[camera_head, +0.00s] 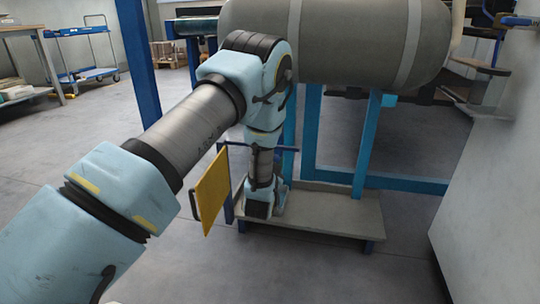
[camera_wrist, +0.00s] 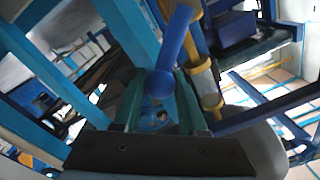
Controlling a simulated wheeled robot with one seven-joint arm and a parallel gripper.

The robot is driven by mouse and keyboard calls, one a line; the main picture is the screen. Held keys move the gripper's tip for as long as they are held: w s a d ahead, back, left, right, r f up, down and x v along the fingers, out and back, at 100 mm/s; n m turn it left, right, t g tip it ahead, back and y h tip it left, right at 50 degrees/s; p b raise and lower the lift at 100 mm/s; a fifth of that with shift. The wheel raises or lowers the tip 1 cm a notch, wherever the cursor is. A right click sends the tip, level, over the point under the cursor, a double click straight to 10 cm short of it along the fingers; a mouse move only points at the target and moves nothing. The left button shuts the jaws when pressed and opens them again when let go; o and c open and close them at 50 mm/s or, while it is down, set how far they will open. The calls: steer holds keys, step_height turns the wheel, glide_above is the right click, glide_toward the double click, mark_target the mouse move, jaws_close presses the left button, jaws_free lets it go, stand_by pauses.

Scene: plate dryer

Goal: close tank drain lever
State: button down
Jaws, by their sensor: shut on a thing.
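The blue drain lever (camera_wrist: 174,48) shows in the wrist view as a rod with a rounded end. My gripper (camera_wrist: 159,84) is shut on it, with the rounded end between the two green fingers. In the head view my arm bends down in front of the blue frame, below the large grey tank (camera_head: 350,42). The fingers and their hold on the lever cannot be made out there. The lever's far end and pivot are not clear in the wrist view.
The tank rests on a blue frame (camera_head: 366,140) above a grey platform (camera_head: 335,211). A yellow panel (camera_head: 212,190) stands close left of my wrist. A pale wall or cabinet (camera_head: 490,200) bounds the right. Open floor lies at left, with a blue cart (camera_head: 84,50) farther back.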

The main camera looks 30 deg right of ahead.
steer(key=f+m, duration=0.1)
steer(key=s+d+m, duration=0.1)
steer(key=m, duration=0.1)
steer(key=shift+f, duration=0.35)
steer(key=shift+s+d+f+m+h, duration=0.1)
steer(key=shift+f+m, duration=0.55)
steer(key=shift+m, duration=0.4)
steer(key=shift+s+d+f+m+h, duration=0.15)
steer(key=shift+f+m, duration=0.55)
steer(key=shift+m, duration=0.4)
steer(key=shift+s+d+f+m+h, duration=0.1)
steer(key=shift+f+m, duration=0.55)
steer(key=shift+m, duration=0.4)
steer(key=shift+c, duration=2.2)
jaws_free()
steer(key=p+v, duration=0.3)
steer(key=v, duration=0.7)
steer(key=shift+s+a, duration=0.25)
steer(key=shift+s, duration=0.05)
steer(key=shift+r, duration=0.1)
